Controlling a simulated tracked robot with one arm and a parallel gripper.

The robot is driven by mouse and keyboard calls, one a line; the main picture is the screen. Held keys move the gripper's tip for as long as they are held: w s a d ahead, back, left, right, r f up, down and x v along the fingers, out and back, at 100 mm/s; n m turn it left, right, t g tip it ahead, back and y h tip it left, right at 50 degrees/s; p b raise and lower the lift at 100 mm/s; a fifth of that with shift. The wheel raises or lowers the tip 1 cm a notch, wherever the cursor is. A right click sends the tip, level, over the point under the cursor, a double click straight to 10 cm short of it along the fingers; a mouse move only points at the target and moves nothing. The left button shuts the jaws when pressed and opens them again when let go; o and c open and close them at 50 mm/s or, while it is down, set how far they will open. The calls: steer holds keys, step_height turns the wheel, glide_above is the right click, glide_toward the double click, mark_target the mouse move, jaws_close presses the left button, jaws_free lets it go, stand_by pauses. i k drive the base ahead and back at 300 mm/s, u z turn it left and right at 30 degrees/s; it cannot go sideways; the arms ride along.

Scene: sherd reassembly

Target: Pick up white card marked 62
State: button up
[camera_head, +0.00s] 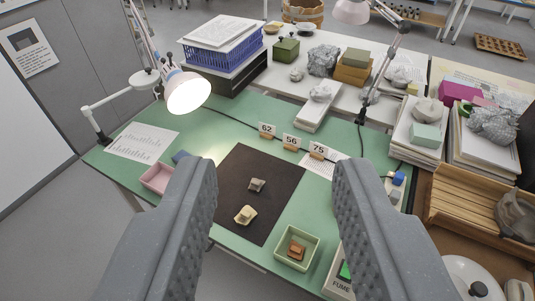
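Three small white cards stand in wooden holders toward the back of the green table (225,120). The left card (267,129) appears to read 62, though its first digit is small and could be a 5. The middle card (291,142) reads 56 and the right card (318,151) reads 75. My gripper (274,172) is open, with its two grey fingers wide apart in the foreground. Nothing is between the fingertips. The cards show beyond the fingers, apart from them.
A dark mat (260,205) holds a grey-brown sherd (257,185) and a cream sherd (245,214). A green tray (297,262) holds an orange-brown piece. A lit lamp (187,92) hangs at left. A black cable runs behind the cards. A pink tray (156,179) sits at left.

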mark_target(268, 132)
steer(key=z, duration=0.05)
steer(key=k, duration=0.4)
steer(key=u, duration=0.5)
steer(key=i, duration=2.15)
steer(key=z, duration=0.8)
